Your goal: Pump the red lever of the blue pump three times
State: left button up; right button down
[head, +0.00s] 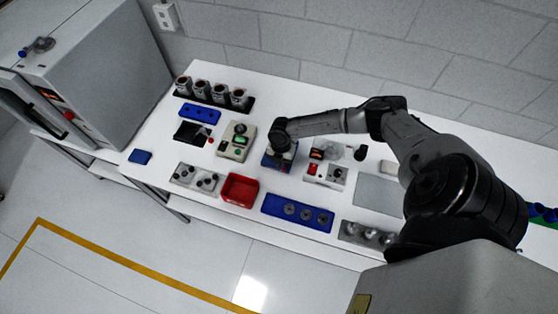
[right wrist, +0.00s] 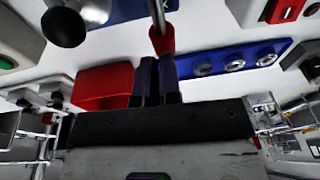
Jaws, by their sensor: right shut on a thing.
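The blue pump (head: 268,160) stands mid-table in the head view, mostly covered by my right wrist. Its blue base (right wrist: 125,12) shows at the top of the right wrist view, with a metal rod running down to the red lever grip (right wrist: 162,40). My right gripper (right wrist: 158,68) has its two dark fingers close together around the end of the red grip, shut on it. In the head view my right gripper (head: 281,150) is over the pump and its fingertips are hard to make out. My left gripper is not in view.
A grey box with a green button (head: 236,142) stands left of the pump, and a white box with a red switch (head: 325,173) stands right. In front are a red bin (head: 240,189) and a blue tray with round parts (head: 298,212). A large grey cabinet (head: 95,75) is at left.

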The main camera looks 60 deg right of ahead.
jog(key=shift+s+f, duration=0.35)
jog(key=shift+f, duration=0.05)
jog(key=shift+r, duration=0.2)
notch_tip(320, 180, up, 14)
jog(key=w+a+p, duration=0.1)
jog(key=p, duration=0.1)
jog(key=shift+w+a, duration=0.4)
dwell(0.4)
